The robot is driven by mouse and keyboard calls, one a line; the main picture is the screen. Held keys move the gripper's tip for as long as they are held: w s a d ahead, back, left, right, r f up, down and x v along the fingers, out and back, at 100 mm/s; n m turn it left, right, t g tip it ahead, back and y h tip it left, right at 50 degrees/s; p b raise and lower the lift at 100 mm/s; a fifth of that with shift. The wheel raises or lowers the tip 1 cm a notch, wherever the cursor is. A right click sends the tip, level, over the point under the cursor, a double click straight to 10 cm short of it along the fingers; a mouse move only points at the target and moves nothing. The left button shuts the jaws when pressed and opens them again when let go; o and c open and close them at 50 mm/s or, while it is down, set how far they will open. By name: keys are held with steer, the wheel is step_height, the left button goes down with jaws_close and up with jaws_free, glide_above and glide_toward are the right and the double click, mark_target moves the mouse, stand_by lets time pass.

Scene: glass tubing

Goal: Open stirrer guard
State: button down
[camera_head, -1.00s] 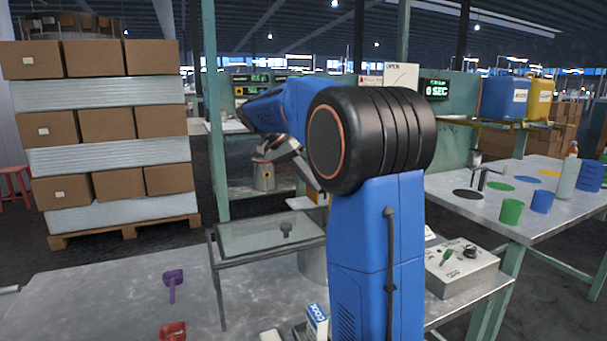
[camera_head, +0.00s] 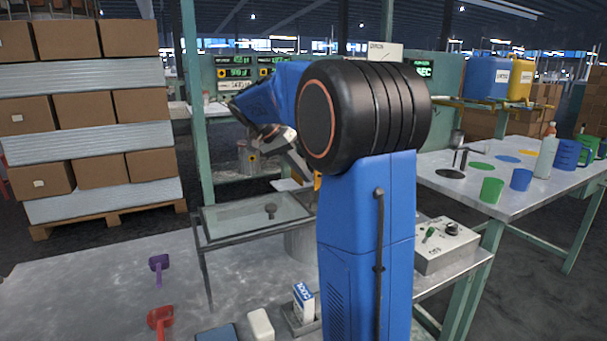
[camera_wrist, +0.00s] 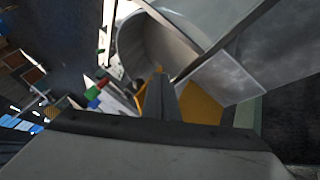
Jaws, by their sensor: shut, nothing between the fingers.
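The stirrer guard (camera_head: 236,221) looks like a clear flat panel in a dark metal frame, with a dark knob (camera_head: 270,211) on top. It lies about level above the near table, left of my arm. A grey metal pot (camera_head: 300,245) stands beside it, partly hidden by my arm. In the wrist view, my gripper (camera_wrist: 160,92) is shut and empty, pointing toward a grey curved vessel wall (camera_wrist: 140,50). A yellow-orange part (camera_wrist: 200,104) is close to the fingertips; whether they touch cannot be told. In the head view, my arm mostly hides the gripper.
A control box (camera_head: 445,247) with knobs stands right of my arm. Stacked cartons (camera_head: 100,159) stand at the back left.

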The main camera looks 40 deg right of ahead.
steer(key=s+d+n+t, duration=0.5)
steer(key=s+n+t, duration=0.1)
steer(key=s+n, duration=0.3)
steer(key=shift+s+d+n+h, duration=0.25)
steer(key=shift+n+h, duration=0.15)
steer(key=shift+n, duration=0.2)
stand_by(0.4)
